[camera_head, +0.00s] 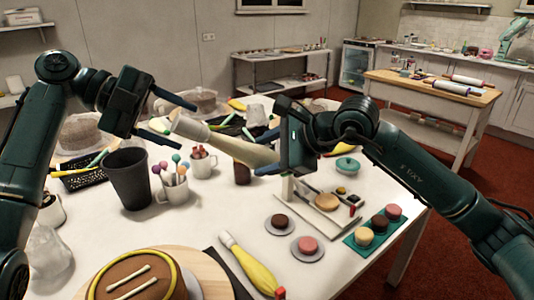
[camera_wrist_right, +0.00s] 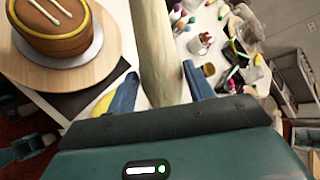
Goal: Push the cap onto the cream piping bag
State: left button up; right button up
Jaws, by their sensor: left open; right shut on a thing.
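The cream piping bag (camera_head: 243,149) is held up above the table, its narrow pale end pointing left. My right gripper (camera_head: 275,140) is shut on it; in the right wrist view the bag (camera_wrist_right: 162,50) stands between the fingers of this gripper (camera_wrist_right: 160,90). My left gripper (camera_head: 180,121) is open, its fingers spread around the area of the bag's narrow end. A small pale piece (camera_head: 160,125) shows between these fingers. I cannot tell whether it is the cap or touches the bag's tip.
A dark cup (camera_head: 127,180) and a mug of coloured sticks (camera_head: 173,190) stand below my left gripper. A yellow piping bag (camera_head: 250,267) lies in front, beside the chocolate cake (camera_head: 140,278). A teal tray of small cakes (camera_head: 377,235) is at right.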

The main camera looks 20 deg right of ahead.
pick_arm(q)
jog(key=v, duration=1.1)
jog(key=shift+a, duration=0.2)
